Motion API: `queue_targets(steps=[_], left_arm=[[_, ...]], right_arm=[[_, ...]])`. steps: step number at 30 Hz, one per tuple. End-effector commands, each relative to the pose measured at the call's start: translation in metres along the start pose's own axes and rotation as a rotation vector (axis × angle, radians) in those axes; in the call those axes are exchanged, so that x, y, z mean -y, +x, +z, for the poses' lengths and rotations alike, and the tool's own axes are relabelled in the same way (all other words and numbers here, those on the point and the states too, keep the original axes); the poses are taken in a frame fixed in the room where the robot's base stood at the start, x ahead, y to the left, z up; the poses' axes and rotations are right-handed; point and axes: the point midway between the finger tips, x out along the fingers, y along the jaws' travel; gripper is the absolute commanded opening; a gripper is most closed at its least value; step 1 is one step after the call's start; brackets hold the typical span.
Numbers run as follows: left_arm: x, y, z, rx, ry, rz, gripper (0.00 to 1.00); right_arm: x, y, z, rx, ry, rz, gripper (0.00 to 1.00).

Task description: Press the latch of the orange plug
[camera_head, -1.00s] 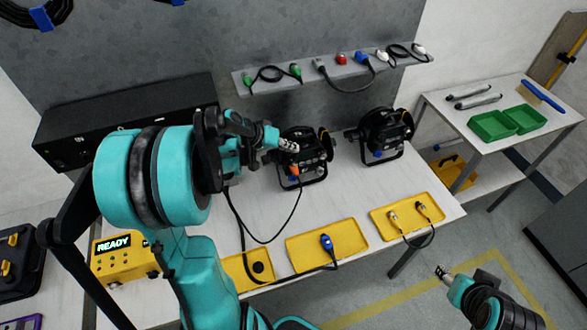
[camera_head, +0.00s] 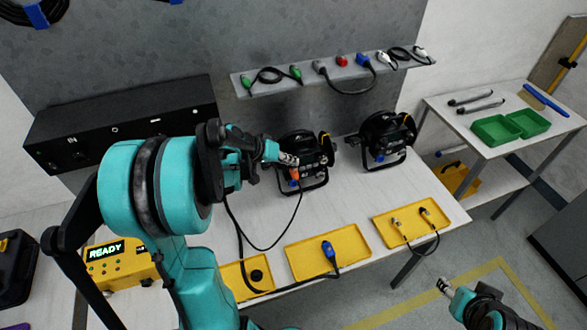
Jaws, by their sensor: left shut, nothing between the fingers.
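The orange plug (camera_head: 295,174) sits at the back of the left black par can (camera_head: 316,178), with a black cable hanging from it onto the table. My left gripper (camera_head: 294,160) is shut, its fingertips just above the plug, pointing right. I cannot tell whether the fingertips touch the latch, which is too small to make out. My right gripper (camera_head: 442,286) is low at the right, over the floor and away from the table; its finger opening is too small to tell.
A second par can (camera_head: 387,140) stands to the right. Yellow trays (camera_head: 300,270) line the table's front edge, one holding a blue connector (camera_head: 328,251). A yellow box (camera_head: 120,262) reads READY. A grey shelf with connectors (camera_head: 336,75) hangs behind. The table's middle is mostly clear.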

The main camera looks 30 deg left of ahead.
Motion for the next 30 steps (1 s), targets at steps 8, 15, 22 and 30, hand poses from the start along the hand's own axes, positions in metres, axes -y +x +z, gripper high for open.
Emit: queue_targets(steps=[8,15,22,30], left_arm=[[0.0000,0.0000,0.0000,0.000,0.000,0.000,0.00],[0.0000,0.0000,0.0000,0.000,0.000,0.000,0.00],[0.0002,0.0002,0.0002,0.000,0.000,0.000,0.00],[0.0045,0.0061,0.0046,0.000,0.000,0.000,0.00]], right_arm=[[0.0000,0.0001,0.0001,0.000,0.000,0.000,0.50],[0.0000,0.0001,0.0001,0.000,0.000,0.000,0.50],[0.0000,0.0002,0.0002,0.000,0.000,0.000,0.50],[0.0000,0.0070,0.0050,0.000,0.000,0.000,0.50]])
